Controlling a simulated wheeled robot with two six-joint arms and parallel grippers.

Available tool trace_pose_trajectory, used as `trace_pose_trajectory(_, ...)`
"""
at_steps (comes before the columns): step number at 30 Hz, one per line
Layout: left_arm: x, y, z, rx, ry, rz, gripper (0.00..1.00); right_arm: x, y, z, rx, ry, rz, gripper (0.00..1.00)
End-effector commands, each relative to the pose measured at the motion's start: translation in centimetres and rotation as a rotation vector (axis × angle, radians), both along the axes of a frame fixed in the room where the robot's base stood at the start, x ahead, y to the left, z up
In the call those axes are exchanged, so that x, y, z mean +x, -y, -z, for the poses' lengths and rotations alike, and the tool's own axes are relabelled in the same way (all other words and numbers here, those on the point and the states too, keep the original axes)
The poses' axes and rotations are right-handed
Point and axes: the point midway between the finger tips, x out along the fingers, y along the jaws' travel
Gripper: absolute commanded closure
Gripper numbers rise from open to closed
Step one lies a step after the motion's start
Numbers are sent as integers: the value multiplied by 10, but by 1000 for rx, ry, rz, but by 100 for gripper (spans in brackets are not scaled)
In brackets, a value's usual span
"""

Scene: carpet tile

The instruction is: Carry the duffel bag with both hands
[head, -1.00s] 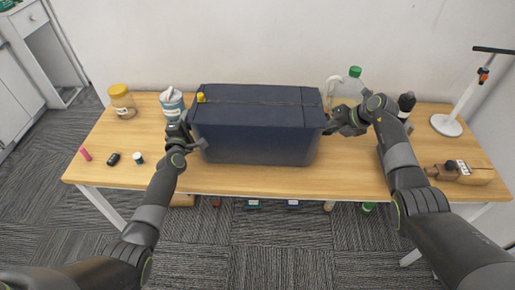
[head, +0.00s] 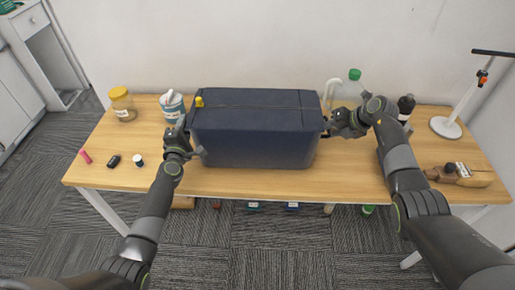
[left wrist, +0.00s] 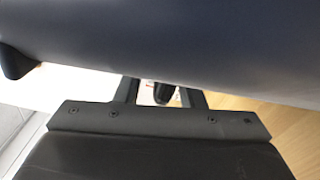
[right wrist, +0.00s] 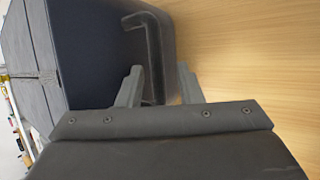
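The dark navy duffel bag (head: 258,140) sits upright on the wooden table, long side toward me. My left gripper (head: 188,143) is at its left end; in the left wrist view its fingers (left wrist: 160,92) are apart, with a dark strip between them, and the bag fills the top. My right gripper (head: 333,124) is at the right end. In the right wrist view its fingers (right wrist: 158,82) are apart on either side of the dark end handle (right wrist: 152,45), with a gap on the right side. Whether the left fingers touch the strip is hidden.
A yellow-lidded jar (head: 122,106) and a white-blue tub (head: 172,106) stand left of the bag. A green-capped jug (head: 350,92) and a dark bottle (head: 405,107) stand near my right arm. A white stand (head: 447,126) is far right. Small items lie at the front left.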

Motion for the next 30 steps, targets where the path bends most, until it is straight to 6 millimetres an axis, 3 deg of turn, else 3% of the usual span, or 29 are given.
trace_pose_trajectory(30,-51,3,0,-2,0,0,64,0,-1,1,1,-2,-1,66)
